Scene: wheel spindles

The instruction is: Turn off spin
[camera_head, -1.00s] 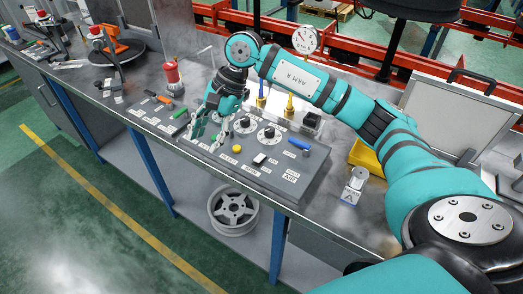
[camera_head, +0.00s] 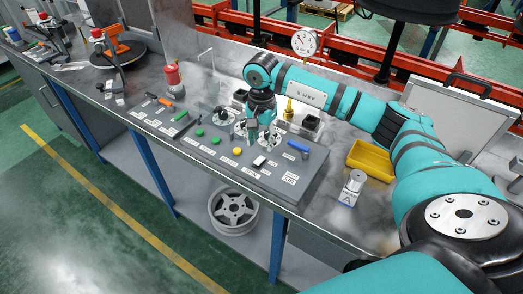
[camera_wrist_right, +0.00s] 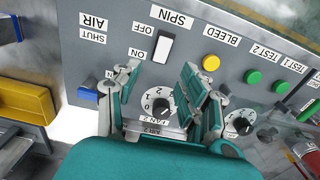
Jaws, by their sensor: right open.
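The spin switch (camera_wrist_right: 166,47) is a white rocker with a dark edge on the grey control panel (camera_wrist_right: 225,20), beside the labels SPIN, OFF and ON, which appear upside down in the right wrist view. I cannot tell which way it is tipped. It also shows in the head view as a small white piece (camera_head: 259,161) near the panel's front. My right gripper (camera_wrist_right: 160,82) is open and empty, pointing down above the FAN 2 dial (camera_wrist_right: 158,106), with the switch just beyond its fingertips. In the head view the right gripper (camera_head: 258,144) hides part of the dials. My left gripper is not in view.
A yellow button (camera_wrist_right: 211,62), green buttons (camera_wrist_right: 253,77) and a blue shut-air lever (camera_wrist_right: 88,94) are close by on the panel. A yellow bin (camera_head: 370,160) and a small white block (camera_head: 352,188) stand right of the panel. A red cylinder (camera_head: 173,77) stands behind it.

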